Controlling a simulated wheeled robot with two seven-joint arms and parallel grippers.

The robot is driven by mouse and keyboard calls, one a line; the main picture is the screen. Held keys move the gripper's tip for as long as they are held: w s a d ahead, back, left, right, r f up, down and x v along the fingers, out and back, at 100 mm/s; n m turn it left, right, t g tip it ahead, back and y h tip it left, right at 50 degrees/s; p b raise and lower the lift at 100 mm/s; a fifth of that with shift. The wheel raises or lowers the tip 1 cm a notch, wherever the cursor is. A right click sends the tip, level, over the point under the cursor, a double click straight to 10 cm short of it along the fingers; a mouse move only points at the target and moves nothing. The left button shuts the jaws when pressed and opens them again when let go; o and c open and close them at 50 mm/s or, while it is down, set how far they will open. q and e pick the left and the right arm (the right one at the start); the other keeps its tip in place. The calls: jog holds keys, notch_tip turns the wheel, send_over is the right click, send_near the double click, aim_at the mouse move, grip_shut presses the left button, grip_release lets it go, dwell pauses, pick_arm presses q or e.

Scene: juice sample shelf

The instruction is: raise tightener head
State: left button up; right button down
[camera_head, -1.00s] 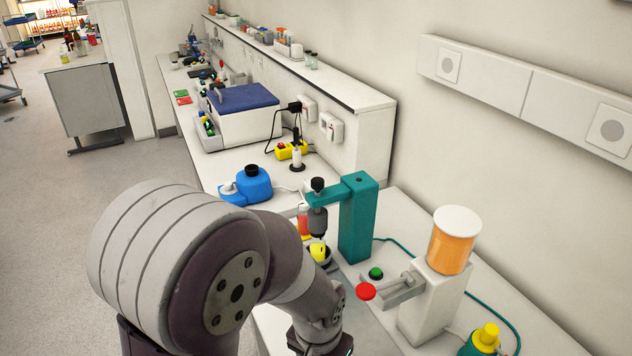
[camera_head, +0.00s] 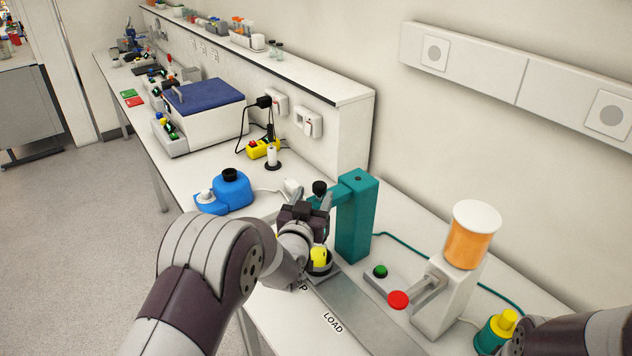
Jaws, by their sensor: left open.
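The teal tightener stand (camera_head: 357,222) rises from the bench, with its arm reaching left. The black knob (camera_head: 320,187) on top of the tightener head shows above my left gripper. The grey head below it is mostly hidden behind the gripper. My left gripper (camera_head: 308,201) is open at the head, its fingers pointing away from me. I cannot tell whether they touch the head. A yellow cap (camera_head: 319,257) sits in a dark holder below. My right arm shows at the lower right, but its gripper is out of view.
A juice dispenser (camera_head: 469,236) with orange liquid and a red-knobbed lever (camera_head: 398,299) stands to the right, near a green button (camera_head: 380,271). A teal bottle with a yellow cap (camera_head: 496,335) stands at the front right. A blue container (camera_head: 231,191) is behind left.

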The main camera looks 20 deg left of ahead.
aim_at(319, 184)
pick_arm(q)
jog(key=w, duration=0.3)
jog(key=shift+w+d+r+p, duration=0.15)
jog(key=shift+w+d+p, duration=0.15)
jog(key=shift+p, duration=0.1)
jog(key=shift+w+d, duration=0.15)
jog(key=shift+w+a, duration=0.15)
jog(key=shift+a, duration=0.25)
jog(key=c, duration=0.4)
jog(key=shift+d, duration=0.2)
grip_shut()
jog(key=shift+r, duration=1.75)
pick_arm(e)
jog(key=shift+d+r, duration=0.2)
jog(key=shift+r, duration=0.65)
pick_arm(q)
jog(key=shift+o, duration=2)
grip_release()
pick_arm(e)
jog(key=shift+s, duration=0.15)
